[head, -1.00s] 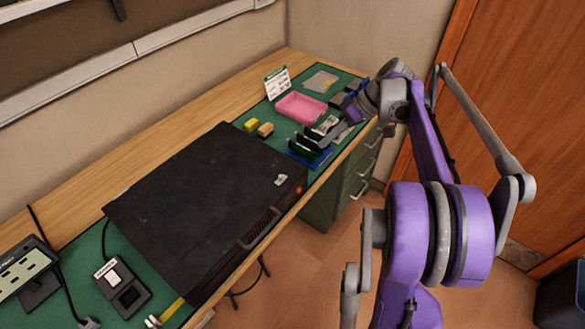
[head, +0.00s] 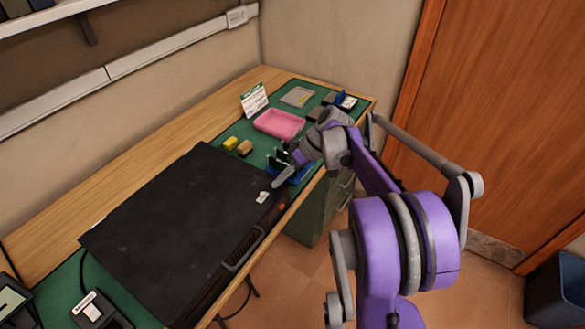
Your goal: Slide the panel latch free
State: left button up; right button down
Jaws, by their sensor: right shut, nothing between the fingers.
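A large black panel case (head: 165,225) lies flat on the workbench. A small pale latch (head: 263,197) sits on its top near the right corner. An orange spot (head: 281,206) shows on the front face by that corner. My right gripper (head: 278,184) is shut and empty, pointing down-left just beyond the latch near the case's right edge. I cannot tell whether it touches the case. My left gripper is not in view.
Yellow (head: 230,143) and tan (head: 245,148) blocks lie beside the case. Green drawers (head: 318,213) stand below the bench.

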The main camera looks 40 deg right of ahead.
aim_at(259, 199)
jog(key=shift+a+r, duration=0.1)
jog(key=shift+a, duration=1.3)
jog(key=shift+s+a+p, duration=0.15)
jog(key=shift+s+a, duration=0.05)
jog(key=shift+a, duration=0.45)
jog(key=shift+s+a+p, duration=0.15)
jog(key=shift+s+a, duration=0.05)
jog(key=shift+a, duration=0.4)
